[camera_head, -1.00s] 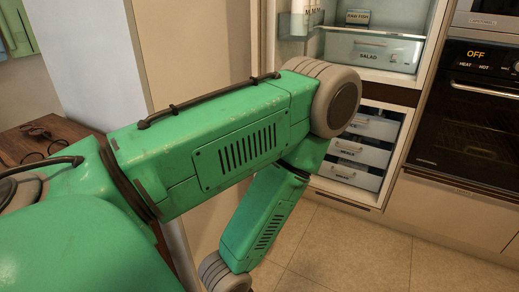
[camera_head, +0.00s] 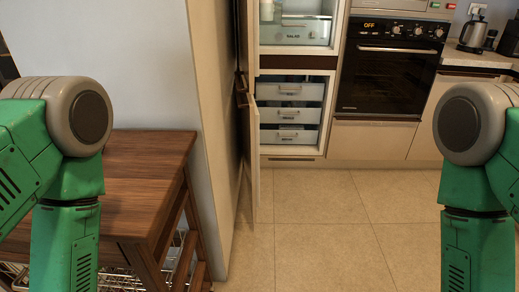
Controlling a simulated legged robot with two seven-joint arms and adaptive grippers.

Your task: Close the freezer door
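The freezer compartment (camera_head: 325,110) is the lower part of the tall unit ahead, with several pale drawers showing inside. Its door (camera_head: 253,150) stands open on the left, seen nearly edge-on, with a dark handle (camera_head: 242,92) on its left side. The fridge compartment (camera_head: 299,50) above is also open, with a drawer marked SALAD, and its door (camera_head: 246,35) stands above the freezer door. My green left and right arms show at the two sides of the picture, well short of the doors. Neither gripper is in view.
A wooden table (camera_head: 140,165) stands at the left, close in front of my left arm, beside a pale wall panel (camera_head: 208,150). An oven (camera_head: 388,70) is right of the freezer, and a kettle (camera_head: 474,34) stands on the counter. The tiled floor (camera_head: 310,225) ahead is clear.

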